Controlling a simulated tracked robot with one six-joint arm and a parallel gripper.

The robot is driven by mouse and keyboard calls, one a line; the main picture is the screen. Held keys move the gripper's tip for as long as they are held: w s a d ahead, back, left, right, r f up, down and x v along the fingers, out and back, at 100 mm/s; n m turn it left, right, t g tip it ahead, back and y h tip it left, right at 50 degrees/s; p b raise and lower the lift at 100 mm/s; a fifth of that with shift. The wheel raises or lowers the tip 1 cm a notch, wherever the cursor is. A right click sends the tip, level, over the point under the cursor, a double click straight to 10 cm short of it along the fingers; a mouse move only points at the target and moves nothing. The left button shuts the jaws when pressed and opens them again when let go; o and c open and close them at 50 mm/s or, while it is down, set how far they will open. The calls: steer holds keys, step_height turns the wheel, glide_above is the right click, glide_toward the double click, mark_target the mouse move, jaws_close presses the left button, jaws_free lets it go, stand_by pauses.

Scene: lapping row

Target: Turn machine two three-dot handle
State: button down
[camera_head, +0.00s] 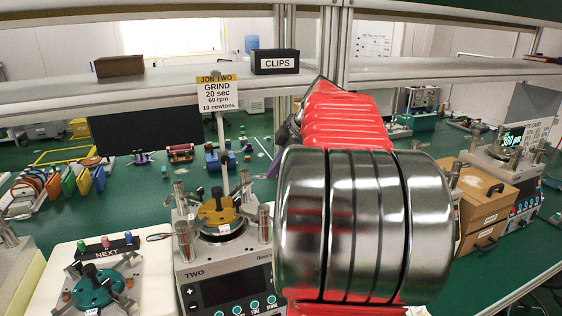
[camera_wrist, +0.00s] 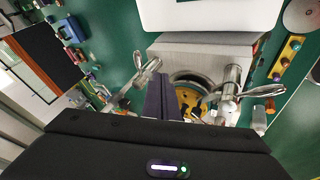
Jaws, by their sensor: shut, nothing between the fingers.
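Machine two (camera_head: 222,270) is a grey unit with a dark front panel, marked TWO. Metal posts stand around its round plate, which carries a yellow piece (camera_head: 218,211). In the wrist view the yellow piece (camera_wrist: 188,98) is partly hidden by my gripper. A silver handle on a post (camera_wrist: 230,90) is right of my gripper and another handle (camera_wrist: 143,74) is left of it. No dot marks can be made out, so I cannot tell which handle has three dots. My gripper (camera_wrist: 163,84) is shut and empty, apart from both handles. In the head view my arm hides the gripper.
A sign (camera_head: 217,93) on a thin pole stands behind machine two. A white tray (camera_head: 62,262) with a teal piece (camera_head: 94,288) lies to its left. Cardboard drawers (camera_head: 485,205) and another machine (camera_head: 520,180) stand at the right. A shelf (camera_head: 170,80) crosses above.

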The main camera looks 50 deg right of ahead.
mark_target(256, 177)
steer(key=w+d+f, duration=0.2)
steer(key=w+f, duration=0.1)
steer(key=w, duration=0.1)
steer(key=shift+w+d+f, duration=0.15)
steer(key=shift+w+d, duration=0.05)
steer(key=shift+w, duration=0.2)
